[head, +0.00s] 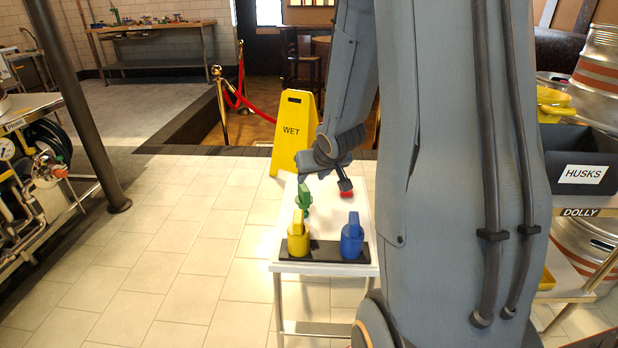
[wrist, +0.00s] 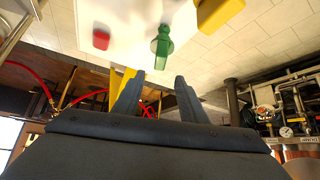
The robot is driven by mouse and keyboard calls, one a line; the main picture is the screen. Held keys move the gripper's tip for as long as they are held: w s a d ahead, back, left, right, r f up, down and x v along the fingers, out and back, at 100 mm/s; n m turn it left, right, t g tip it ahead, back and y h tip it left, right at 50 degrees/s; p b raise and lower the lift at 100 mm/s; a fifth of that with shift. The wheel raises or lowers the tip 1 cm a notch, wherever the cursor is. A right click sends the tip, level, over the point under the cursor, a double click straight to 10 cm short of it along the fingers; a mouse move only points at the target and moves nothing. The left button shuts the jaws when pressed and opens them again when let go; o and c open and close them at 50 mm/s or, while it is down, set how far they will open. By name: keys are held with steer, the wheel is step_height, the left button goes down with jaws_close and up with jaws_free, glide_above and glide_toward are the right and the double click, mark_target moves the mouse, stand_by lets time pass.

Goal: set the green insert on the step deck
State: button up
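The green insert (head: 304,198) stands on the white table, behind the yellow piece. It also shows in the wrist view (wrist: 162,45), just beyond the fingertips and roughly between them, with nothing gripped. My gripper (wrist: 158,78) is open, its two fingers apart; in the head view my gripper (head: 324,183) is low over the far part of the table. A dark board (head: 318,251) lies along the table's near edge, with a yellow piece (head: 298,238) on its left and a blue piece (head: 352,238) on its right. I cannot tell for sure whether this board is the step deck.
A red block (head: 347,194) lies on the white table (head: 330,220), right of the green insert; the wrist view shows it too (wrist: 101,39). A yellow WET sign (head: 295,130) stands behind the table. A shelf with a HUSKS bin (head: 583,174) is at right. Floor left of the table is clear.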

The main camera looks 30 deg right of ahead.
steer(key=s+a+r+n+g+y, duration=0.1)
steer(key=s+a+r+g, duration=0.3)
steer(key=s+a, duration=0.9)
steer(key=s+a+r+n+g+y, duration=0.1)
steer(key=s+a+r+n+g, duration=0.2)
steer(key=s+a, duration=1)
step_height(320, 180, up, 2)
steer(key=shift+s+a+r+n+g+p, duration=0.2)
steer(key=shift+a+n+g+p, duration=0.2)
steer(key=shift+a, duration=0.4)
steer(key=shift+w, duration=0.1)
steer(key=d+r+m+p, duration=0.2)
steer(key=d+r+p, duration=0.5)
steer(key=p, duration=0.7)
steer(key=shift+d+r+p, duration=0.2)
steer(key=shift+d+p, duration=0.1)
steer(key=shift+d, duration=0.3)
